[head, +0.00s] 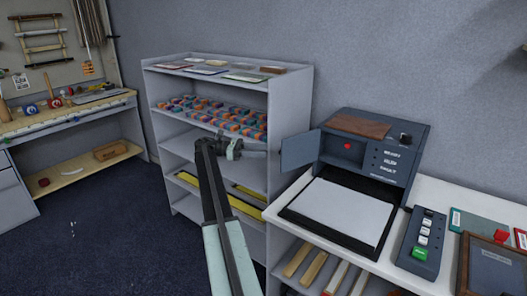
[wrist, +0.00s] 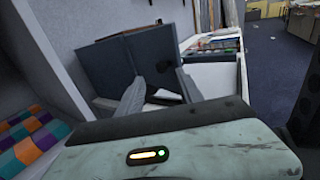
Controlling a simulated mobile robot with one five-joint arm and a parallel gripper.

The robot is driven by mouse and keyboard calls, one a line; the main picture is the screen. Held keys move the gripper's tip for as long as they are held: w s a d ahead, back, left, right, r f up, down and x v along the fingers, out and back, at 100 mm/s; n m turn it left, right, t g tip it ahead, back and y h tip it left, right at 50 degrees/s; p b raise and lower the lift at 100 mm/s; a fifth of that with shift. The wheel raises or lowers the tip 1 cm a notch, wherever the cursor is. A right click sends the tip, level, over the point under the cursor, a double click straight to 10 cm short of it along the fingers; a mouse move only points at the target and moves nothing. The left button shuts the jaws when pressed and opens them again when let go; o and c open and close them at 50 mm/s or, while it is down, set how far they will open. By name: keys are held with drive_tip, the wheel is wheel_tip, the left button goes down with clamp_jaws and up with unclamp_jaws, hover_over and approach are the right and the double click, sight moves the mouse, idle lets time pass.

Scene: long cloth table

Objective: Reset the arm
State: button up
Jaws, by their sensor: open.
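My arm reaches up from the bottom middle of the head view, and my gripper (head: 252,152) is at its far end, in front of the grey shelf unit (head: 290,100). In the wrist view my gripper (wrist: 161,84) shows two dark fingers spread apart with nothing between them. Beyond them is a dark boxy machine, which in the head view is a dark blue machine (head: 390,150) on the white table, right of my gripper.
The shelf holds several colored blocks (head: 210,117) and flat pieces. The white table bears a white sheet in a black tray (head: 292,217) and a button box (head: 421,243). A workbench (head: 70,118) stands at far left.

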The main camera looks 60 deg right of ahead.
drive_tip(key=shift+w, duration=0.1)
drive_tip(key=w+a+r+n+t+h+p, duration=0.1)
drive_tip(key=w+a+r+n+h+p, duration=0.1)
drive_tip(key=w+a, duration=0.75)
drive_tip(key=w+a+f+n+t+h+p, duration=0.1)
drive_tip(key=w+a+f+n+t, duration=0.15)
drive_tip(key=a, duration=0.75)
drive_tip(key=w+a+f+n+t+h+p, duration=0.1)
drive_tip(key=w+a+f+t, duration=0.2)
drive_tip(key=a, duration=0.6)
drive_tip(key=s+a+f+m+t+y, duration=0.2)
drive_tip(key=a+f+m+t+y, duration=0.1)
drive_tip(key=a, duration=1.1)
drive_tip(key=s+a+f+m+t+y+p, duration=0.1)
drive_tip(key=s+a+f+m+t+y, duration=0.2)
drive_tip(key=a, duration=1)
drive_tip(key=s+a+f+m+t+y, duration=0.2)
drive_tip(key=a+f+m+t+y, duration=0.2)
drive_tip(key=a+f, duration=0.4)
drive_tip(key=a+y, duration=0.1)
drive_tip(key=a, duration=0.5)
drive_tip(key=shift+s+a+f+y+p, duration=0.3)
drive_tip(key=shift+f+p, duration=0.05)
drive_tip(key=shift+m, duration=0.25)
